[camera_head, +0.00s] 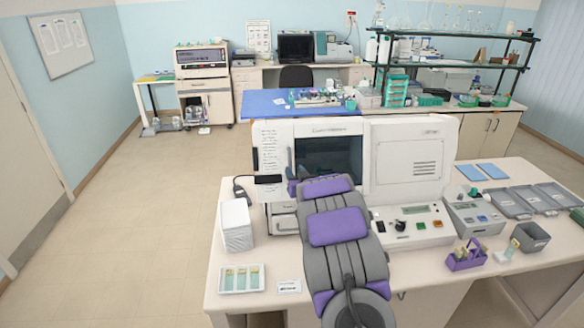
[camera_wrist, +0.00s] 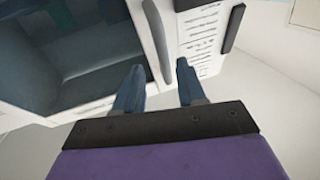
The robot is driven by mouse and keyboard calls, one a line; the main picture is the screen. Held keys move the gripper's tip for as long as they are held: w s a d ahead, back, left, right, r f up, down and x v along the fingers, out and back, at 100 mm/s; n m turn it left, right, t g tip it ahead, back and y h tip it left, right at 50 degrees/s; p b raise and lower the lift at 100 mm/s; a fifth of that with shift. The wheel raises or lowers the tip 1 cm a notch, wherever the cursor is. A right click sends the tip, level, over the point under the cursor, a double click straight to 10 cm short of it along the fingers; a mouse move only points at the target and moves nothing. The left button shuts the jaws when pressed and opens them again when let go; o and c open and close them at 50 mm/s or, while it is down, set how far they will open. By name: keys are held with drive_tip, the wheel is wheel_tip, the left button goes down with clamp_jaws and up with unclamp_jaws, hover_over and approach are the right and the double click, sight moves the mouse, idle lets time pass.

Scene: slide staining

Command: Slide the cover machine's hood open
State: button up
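The cover machine (camera_head: 385,125) is a white cabinet on the near bench, with a dark glass hood (camera_head: 340,152) on its front left. In the wrist view the dark hood (camera_wrist: 70,60) fills the upper left. A curved grey handle (camera_wrist: 154,35) runs along the hood's white edge. My gripper (camera_wrist: 160,68) is open, its two blue-grey fingers apart. The handle's lower end appears between the fingers in the picture; contact is not visible. In the head view my arm hides most of my gripper and the machine's lower front.
A second dark bar (camera_wrist: 234,28) shows right of the fingers, beside a printed label (camera_wrist: 202,35). White stacked trays (camera_head: 236,225) and a slide tray (camera_head: 242,279) stand left on the bench. A control panel (camera_head: 412,226) and purple rack (camera_head: 466,258) stand right of my arm.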

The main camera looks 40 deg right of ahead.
sight(290, 167)
drive_tip(key=w, duration=0.3)
drive_tip(key=shift+w+d+r, duration=0.2)
drive_tip(key=shift+d, duration=0.05)
drive_tip(key=shift+w+d+f, duration=0.1)
drive_tip(key=shift+d, duration=0.15)
clamp_jaws()
idle(0.5)
